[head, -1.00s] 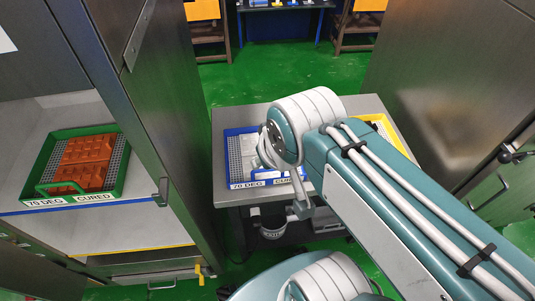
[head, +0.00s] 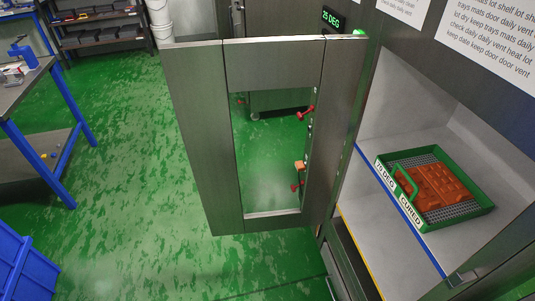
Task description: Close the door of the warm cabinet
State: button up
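The warm cabinet stands at the right of the head view, its grey shelf compartment (head: 382,127) uncovered. A steel-framed door (head: 200,125) with a large window opening stands open at the left side of that compartment, jutting out over the floor. A green display (head: 333,19) partly reading DEG shows behind the door's top edge. My gripper and arm are out of view, so its state is hidden.
Open green floor (head: 130,150) lies left of the door. A shelf rack (head: 98,30) and white buckets (head: 160,22) stand at the back. Red knobs (head: 306,113) show by the window.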

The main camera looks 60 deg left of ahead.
aim_at(200, 75)
jog(key=k+j+z, duration=0.1)
jog(key=j, duration=0.3)
jog(key=k+j+z, duration=0.1)
jog(key=j, duration=0.25)
jog(key=k+j, duration=0.2)
jog(key=j, duration=0.15)
jog(key=k+j+z, duration=0.15)
jog(key=j, duration=0.2)
jog(key=k+j+z, duration=0.1)
jog(key=j, duration=0.25)
jog(key=k+j+z, duration=0.1)
jog(key=j, duration=0.35)
jog(key=k+j+z, duration=0.1)
jog(key=j, duration=0.3)
jog(key=k+j+z, duration=0.1)
jog(key=k+j, duration=0.2)
jog(key=k+j+z, duration=0.1)
jog(key=j, duration=0.4)
jog(key=k+j+z, duration=0.1)
jog(key=k+j, duration=0.3)
jog(key=j, duration=0.25)
jog(key=k+j+z, duration=0.1)
jog(key=j, duration=0.25)
jog(key=k+j, duration=0.15)
jog(key=j, duration=0.2)
